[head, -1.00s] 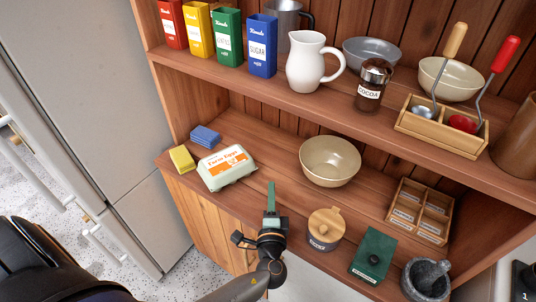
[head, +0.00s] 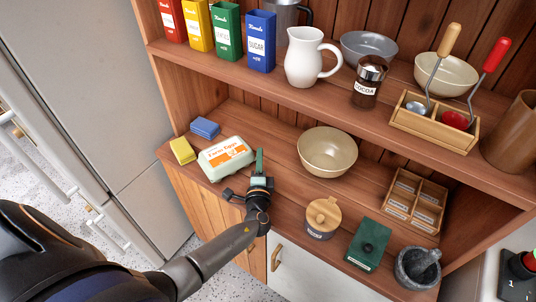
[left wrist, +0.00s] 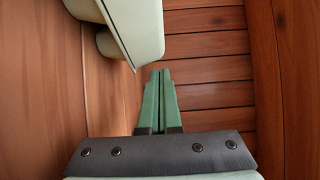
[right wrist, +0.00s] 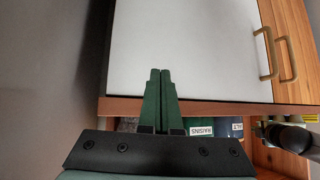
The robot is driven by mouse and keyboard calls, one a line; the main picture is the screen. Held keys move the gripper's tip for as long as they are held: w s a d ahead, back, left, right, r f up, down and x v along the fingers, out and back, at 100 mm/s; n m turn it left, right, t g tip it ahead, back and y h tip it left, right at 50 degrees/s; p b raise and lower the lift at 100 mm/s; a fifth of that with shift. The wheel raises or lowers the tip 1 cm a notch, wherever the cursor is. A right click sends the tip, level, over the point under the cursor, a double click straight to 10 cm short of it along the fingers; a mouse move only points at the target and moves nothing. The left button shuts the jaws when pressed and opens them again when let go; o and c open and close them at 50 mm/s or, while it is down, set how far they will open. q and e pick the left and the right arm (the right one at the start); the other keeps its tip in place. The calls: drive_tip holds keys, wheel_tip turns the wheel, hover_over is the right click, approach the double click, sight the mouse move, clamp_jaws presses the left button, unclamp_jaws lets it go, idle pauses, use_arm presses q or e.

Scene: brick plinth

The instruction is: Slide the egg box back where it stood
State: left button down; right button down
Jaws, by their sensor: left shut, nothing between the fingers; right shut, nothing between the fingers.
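The egg box (head: 222,172), pale green with an orange and white label, lies on the lower shelf (head: 268,135) toward its left end. My left gripper (head: 259,156) is shut and empty, its green fingers just right of the egg box. In the left wrist view the egg box (left wrist: 140,25) is at the upper left, close beside the shut fingertips (left wrist: 158,75); I cannot tell whether they touch it. My right gripper (right wrist: 160,75) is shut and empty in the right wrist view, before a white door; it does not show in the head view.
A yellow sponge (head: 182,151) and a blue sponge pack (head: 205,128) lie left of and behind the egg box. A beige bowl (head: 327,160) stands to its right. A lidded pot (head: 322,218), green box (head: 368,247) and mortar (head: 411,268) line the front edge.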

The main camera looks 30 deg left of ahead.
sight(246, 157)
use_arm(q)
drive_tip(key=shift+s+a, duration=0.2)
drive_tip(key=shift+s+a, duration=1.35)
drive_tip(key=shift+s, duration=0.1)
drive_tip(key=shift+s+d, duration=0.1)
